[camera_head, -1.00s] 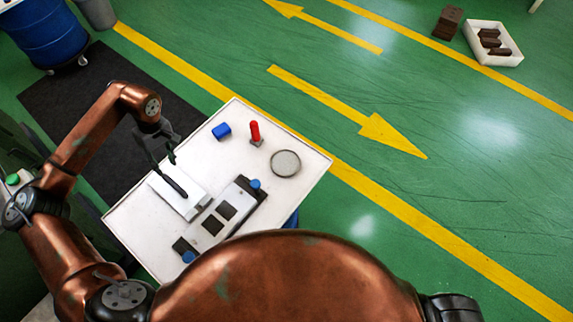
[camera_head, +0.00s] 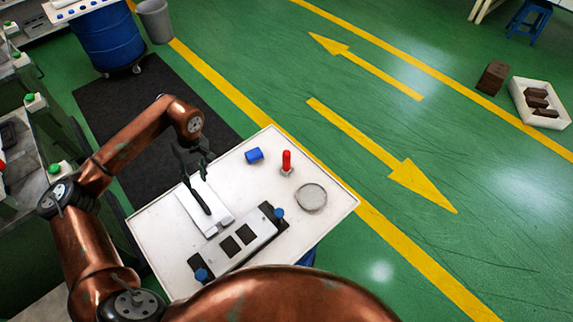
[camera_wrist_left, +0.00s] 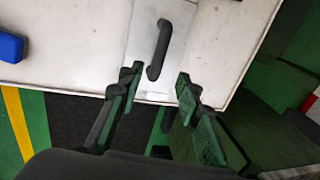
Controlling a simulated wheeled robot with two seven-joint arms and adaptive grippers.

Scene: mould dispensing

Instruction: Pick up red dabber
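The red dabber (camera_head: 287,160) stands upright on a small grey base, near the far edge of the white table (camera_head: 160,232). It does not show in the left wrist view. My left gripper (camera_head: 194,166) is over the left part of the table, well to the left of the dabber, by a white plate with a dark handle (camera_head: 196,200). In the left wrist view, the gripper (camera_wrist_left: 157,78) is open and empty, with the dark handle (camera_wrist_left: 158,52) beyond its fingertips. My right gripper is not in view.
A blue block (camera_head: 254,155) lies left of the dabber. A round grey dish (camera_head: 311,197) is just below it on the right. A grey mould fixture with dark squares and blue knobs (camera_head: 257,234) lies toward the table's near side. Green floor surrounds the far and right edges.

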